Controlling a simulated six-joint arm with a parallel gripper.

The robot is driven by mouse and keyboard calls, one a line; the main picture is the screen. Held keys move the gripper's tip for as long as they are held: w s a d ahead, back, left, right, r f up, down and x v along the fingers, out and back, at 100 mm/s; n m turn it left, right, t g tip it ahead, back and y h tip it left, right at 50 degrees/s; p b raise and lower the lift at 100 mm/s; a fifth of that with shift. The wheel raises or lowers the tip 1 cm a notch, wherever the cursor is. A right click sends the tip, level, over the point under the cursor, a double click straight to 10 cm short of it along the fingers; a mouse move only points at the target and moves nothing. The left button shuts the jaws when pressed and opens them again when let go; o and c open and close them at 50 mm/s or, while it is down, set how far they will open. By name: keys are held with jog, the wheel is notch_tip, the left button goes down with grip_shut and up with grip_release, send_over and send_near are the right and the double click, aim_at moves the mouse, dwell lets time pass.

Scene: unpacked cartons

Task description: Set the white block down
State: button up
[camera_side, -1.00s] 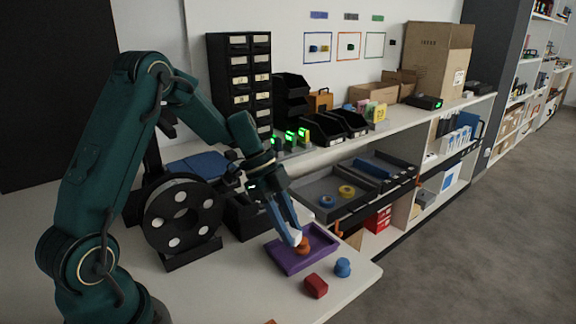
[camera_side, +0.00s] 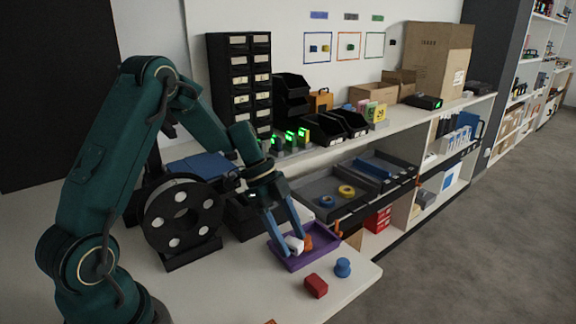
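The white block (camera_side: 294,244) is low in the purple tray (camera_side: 290,266), on its left side, beside an orange piece (camera_side: 307,242). My gripper (camera_side: 295,245) points down into the tray. Its two blue fingers stand apart, one on each side of the white block, and look open. The fingers partly hide the block. I cannot tell whether a fingertip still touches it or whether it touches the orange piece.
A red block (camera_side: 316,286) and a blue round piece (camera_side: 343,267) stand on the table in front of the tray. A black spool (camera_side: 183,220) on a stand is to the left.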

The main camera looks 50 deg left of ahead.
jog(key=shift+r, duration=0.15)
jog(key=shift+r, duration=0.3)
jog(key=v, duration=1.2)
jog(key=s+d+r+n+t+y, duration=0.1)
jog(key=s+d+n+t+y, duration=0.2)
jog(key=s+d+n, duration=0.8)
jog(key=s+n+y, duration=0.2)
jog(key=s+n, duration=0.1)
jog(key=shift+s+t, duration=0.2)
jog(key=shift+t, duration=0.1)
